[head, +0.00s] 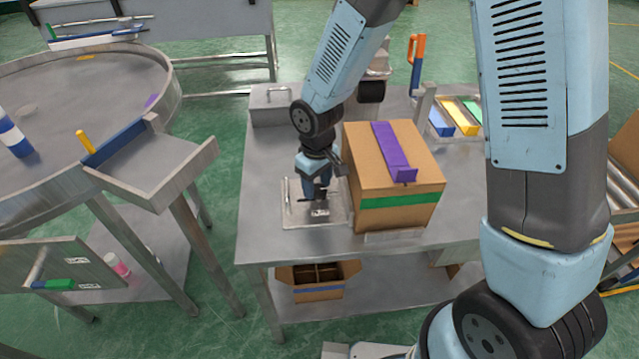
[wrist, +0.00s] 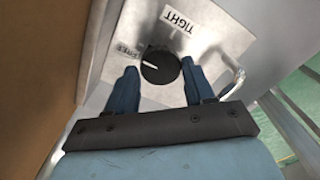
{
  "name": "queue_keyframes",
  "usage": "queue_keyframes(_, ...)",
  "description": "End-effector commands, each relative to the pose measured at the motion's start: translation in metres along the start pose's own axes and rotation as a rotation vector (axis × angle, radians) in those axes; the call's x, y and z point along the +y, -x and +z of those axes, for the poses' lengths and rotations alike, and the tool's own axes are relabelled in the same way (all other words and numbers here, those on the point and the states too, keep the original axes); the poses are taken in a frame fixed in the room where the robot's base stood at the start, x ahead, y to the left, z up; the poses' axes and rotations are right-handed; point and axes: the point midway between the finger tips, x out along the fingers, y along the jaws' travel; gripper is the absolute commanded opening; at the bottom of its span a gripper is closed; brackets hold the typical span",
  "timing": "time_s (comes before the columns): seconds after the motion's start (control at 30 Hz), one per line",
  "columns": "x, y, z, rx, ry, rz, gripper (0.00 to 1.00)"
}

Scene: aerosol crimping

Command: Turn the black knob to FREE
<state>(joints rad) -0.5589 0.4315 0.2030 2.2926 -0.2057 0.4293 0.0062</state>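The round black knob (wrist: 161,67) sits on a pale metal plate in the wrist view. Its white mark points left, close to the FREE label (wrist: 125,51) and slightly below its direction. The TIGHT label (wrist: 177,18) is above the knob. My gripper (wrist: 160,68) is open, with one blue finger on each side of the knob. Narrow gaps seem to show beside it; contact is hard to tell. In the head view my gripper (head: 315,194) points down over the plate (head: 291,214) on the metal table, and I cannot make out the knob clearly.
A cardboard box (head: 395,172) with purple and green strips stands close to the right of my gripper. A bent metal handle (wrist: 232,77) is right of the knob. A grey metal box (head: 271,105) stands behind. The table's front left is clear.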

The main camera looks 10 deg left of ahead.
Motion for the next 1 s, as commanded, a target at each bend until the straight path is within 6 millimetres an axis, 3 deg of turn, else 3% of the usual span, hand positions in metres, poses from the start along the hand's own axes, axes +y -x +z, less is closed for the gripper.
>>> queue_keyframes(0.2,-0.001,-0.001,0.001,-0.002,0.000,-0.001,0.71)
queue_keyframes(0.57,-0.001,0.008,0.001,-0.002,0.000,-0.001,0.71)
queue_keyframes(1.0,0.001,0.083,0.000,0.001,-0.001,0.000,0.71)
